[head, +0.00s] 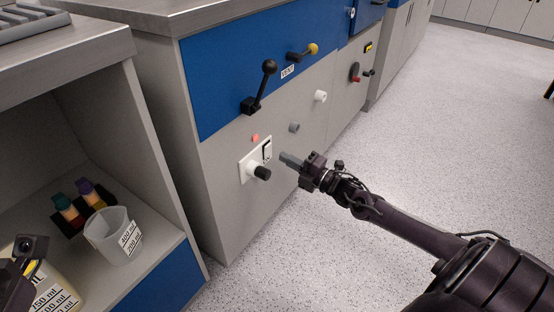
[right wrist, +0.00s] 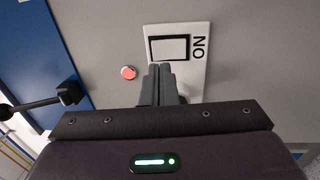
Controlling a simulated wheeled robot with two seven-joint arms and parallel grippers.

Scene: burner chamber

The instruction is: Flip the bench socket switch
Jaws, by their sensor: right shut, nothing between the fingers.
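The bench socket is a white plate (head: 245,170) on the grey side panel of the bench, with a black-framed rocker switch (head: 267,150) and a black plug (head: 262,172). In the right wrist view the switch (right wrist: 170,48) has a pale rocker in a black frame, with "ON" printed beside it. My right gripper (head: 285,159) is shut and empty, its fingertips just in front of the plate near the switch. In the right wrist view its fingertips (right wrist: 160,70) overlap the switch's lower edge; I cannot tell whether they touch. A dark part of my left gripper (head: 12,277) shows at the lower left edge.
A black lever (head: 261,88) and a yellow-tipped handle (head: 304,53) stick out above the socket. A red button (head: 255,138) and a grey knob (head: 294,127) are close by. The floor at right is clear.

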